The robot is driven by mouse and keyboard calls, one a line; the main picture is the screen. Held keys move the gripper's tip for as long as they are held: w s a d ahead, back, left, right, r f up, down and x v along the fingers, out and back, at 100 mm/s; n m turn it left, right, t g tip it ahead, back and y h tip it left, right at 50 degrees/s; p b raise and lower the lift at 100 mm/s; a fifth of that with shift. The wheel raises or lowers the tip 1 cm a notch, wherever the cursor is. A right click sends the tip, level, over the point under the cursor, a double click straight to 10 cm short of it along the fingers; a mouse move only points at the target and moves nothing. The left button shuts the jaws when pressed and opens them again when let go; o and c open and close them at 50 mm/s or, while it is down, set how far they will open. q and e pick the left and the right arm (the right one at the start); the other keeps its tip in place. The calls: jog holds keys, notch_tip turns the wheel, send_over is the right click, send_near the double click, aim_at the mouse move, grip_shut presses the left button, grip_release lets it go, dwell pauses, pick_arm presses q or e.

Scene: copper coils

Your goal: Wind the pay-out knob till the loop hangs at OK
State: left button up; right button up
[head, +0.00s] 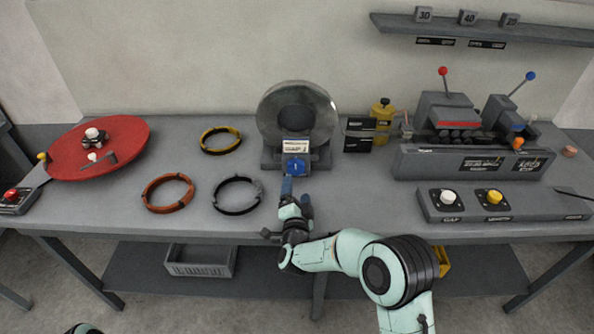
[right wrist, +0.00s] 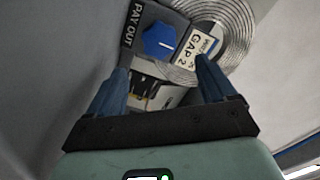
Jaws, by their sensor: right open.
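The blue pay-out knob (head: 294,165) sits on the front of the grey coil stand, below a big silver coil (head: 268,115). In the right wrist view the knob (right wrist: 159,40) is beside a "PAY OUT" label (right wrist: 133,24) and a card reading "GAP 2" (right wrist: 196,48). My right gripper (head: 292,187) is in front of the knob, apart from it. In the right wrist view its blue fingers (right wrist: 160,78) are spread and empty, with the knob ahead between them. A dark recess (right wrist: 147,84) lies below the knob; I cannot make out a loop or an OK mark.
Yellow (head: 220,129), red-brown (head: 147,206) and black (head: 259,199) rings lie left of the stand. A red turntable (head: 65,155) is at the far left. A grey lever machine (head: 400,160) and a button box (head: 430,214) stand at the right.

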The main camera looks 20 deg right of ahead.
aim_at(297, 170)
jog(key=p+x, duration=0.1)
jog(key=x, duration=0.7)
jog(key=shift+w+f+p, duration=0.1)
jog(key=shift+w+p, duration=0.15)
jog(key=shift+p, duration=0.1)
jog(key=c, duration=1.1)
